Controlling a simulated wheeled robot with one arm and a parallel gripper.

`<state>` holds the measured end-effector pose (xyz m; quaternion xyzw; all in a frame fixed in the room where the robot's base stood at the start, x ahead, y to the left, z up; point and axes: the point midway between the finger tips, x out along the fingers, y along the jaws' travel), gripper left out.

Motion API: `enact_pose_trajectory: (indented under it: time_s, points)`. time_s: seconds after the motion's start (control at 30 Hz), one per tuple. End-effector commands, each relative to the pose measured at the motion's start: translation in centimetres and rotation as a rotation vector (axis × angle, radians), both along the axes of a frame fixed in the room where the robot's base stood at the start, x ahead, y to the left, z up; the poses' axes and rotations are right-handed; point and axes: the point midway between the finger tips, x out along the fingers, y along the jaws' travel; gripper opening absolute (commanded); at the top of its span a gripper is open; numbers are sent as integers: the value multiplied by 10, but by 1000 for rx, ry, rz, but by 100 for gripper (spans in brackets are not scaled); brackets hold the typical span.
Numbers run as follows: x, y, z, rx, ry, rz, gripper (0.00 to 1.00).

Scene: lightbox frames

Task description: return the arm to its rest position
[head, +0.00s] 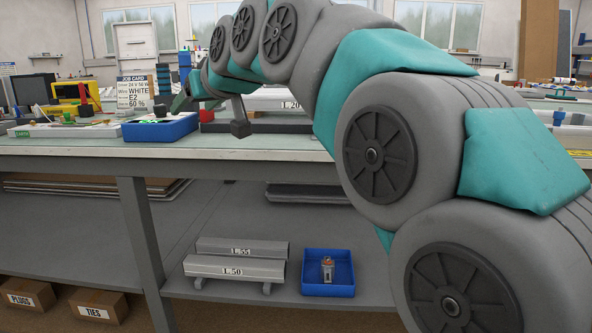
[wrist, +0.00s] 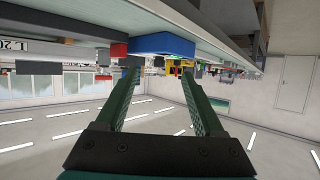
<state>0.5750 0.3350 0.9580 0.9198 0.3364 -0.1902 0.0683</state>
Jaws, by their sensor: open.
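My grey and teal arm fills the right of the head view and reaches left over the workbench. My gripper (head: 183,98) is at its far end, above the bench near the blue tray, partly hidden by the arm's links. In the wrist view my gripper (wrist: 160,74) shows two dark green fingers spread wide apart with nothing between them. The wrist view is upside down, with the bench top along its upper edge and the ceiling lights below.
A blue tray (head: 160,130) stands on the workbench (head: 90,146), left of a grey bar labelled L 20. A job card (head: 132,93) stands behind the tray. The lower shelf (head: 120,236) holds grey bars (head: 236,268) and a blue bin (head: 328,290) with a small object inside.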

Motion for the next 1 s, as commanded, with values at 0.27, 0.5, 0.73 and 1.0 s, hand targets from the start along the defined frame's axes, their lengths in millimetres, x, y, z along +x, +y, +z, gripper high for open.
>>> enact_pose_trajectory:
  time_s: [0.27, 0.5, 0.73, 1.0]
  points:
    - [-6, -36, -42, -63, 107, -52, 70]
    - [-24, -81, -94, -132, 240, -117, 70]
    - [-77, -160, -177, -237, 476, -236, 70]
    - [-197, -261, -283, -360, 833, -406, 70]
